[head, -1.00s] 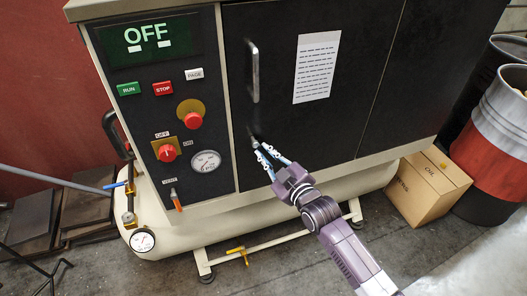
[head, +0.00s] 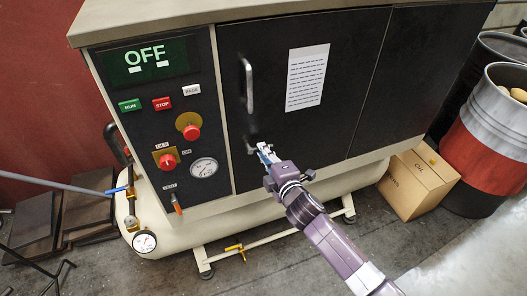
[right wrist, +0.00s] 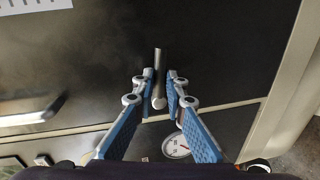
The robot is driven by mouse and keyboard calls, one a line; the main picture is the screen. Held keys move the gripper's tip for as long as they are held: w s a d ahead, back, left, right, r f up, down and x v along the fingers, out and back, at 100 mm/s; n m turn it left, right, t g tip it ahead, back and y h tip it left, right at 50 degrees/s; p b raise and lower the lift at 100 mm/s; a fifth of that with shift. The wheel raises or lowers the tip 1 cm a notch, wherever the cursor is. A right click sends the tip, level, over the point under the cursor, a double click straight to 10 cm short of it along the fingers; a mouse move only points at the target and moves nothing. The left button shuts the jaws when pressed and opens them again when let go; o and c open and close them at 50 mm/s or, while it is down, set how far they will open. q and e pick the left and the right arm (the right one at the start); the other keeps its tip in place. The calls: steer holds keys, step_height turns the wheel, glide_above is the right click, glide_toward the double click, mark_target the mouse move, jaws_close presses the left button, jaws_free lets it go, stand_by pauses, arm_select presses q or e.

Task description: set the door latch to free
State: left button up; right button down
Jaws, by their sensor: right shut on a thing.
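The door latch (head: 251,149) is a small grey lever low on the left edge of the black cabinet door (head: 330,110). In the right wrist view the latch (right wrist: 159,78) is a short bar between the two blue-backed fingers. My right gripper (head: 264,152) is at the latch, its fingers closed on it; the right wrist view shows the fingertips (right wrist: 159,84) on either side. In the head view the fingers partly hide the latch, and its exact angle is hard to read. My left gripper is in neither view.
The door handle (head: 246,87) is above the latch. Left of the door is a control panel with a green OFF display (head: 150,60), buttons, red knobs and a gauge (head: 204,167). A cardboard box (head: 418,183) and a barrel (head: 490,135) stand right.

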steer(key=shift+r+n, duration=0.2)
steer(key=shift+n, duration=0.3)
steer(key=c, duration=2)
jaws_free()
steer(key=shift+o, duration=0.2)
steer(key=v, duration=1.2)
steer(key=shift+a, duration=0.2)
